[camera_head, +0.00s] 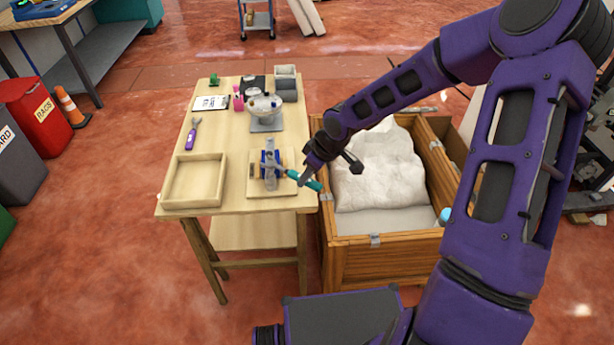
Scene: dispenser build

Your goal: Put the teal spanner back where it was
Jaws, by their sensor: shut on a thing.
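The teal spanner (314,184) is at the right edge of the wooden table (235,125). My gripper (304,177) is shut on it, reaching in from the upper right. The spanner's teal end points to the lower right, and its other end points left toward the dispenser (270,162). The dispenser is a clear upright part with blue pieces on a wooden board (272,190). I cannot tell whether the spanner touches it. The gripper fingers are small and partly hidden.
An empty wooden tray (193,205) sits at the table's front left. A purple-handled tool (191,138) lies behind it. A scale with a bowl (265,112) stands farther back. A wooden crate with a white sack (375,175) stands right of the table.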

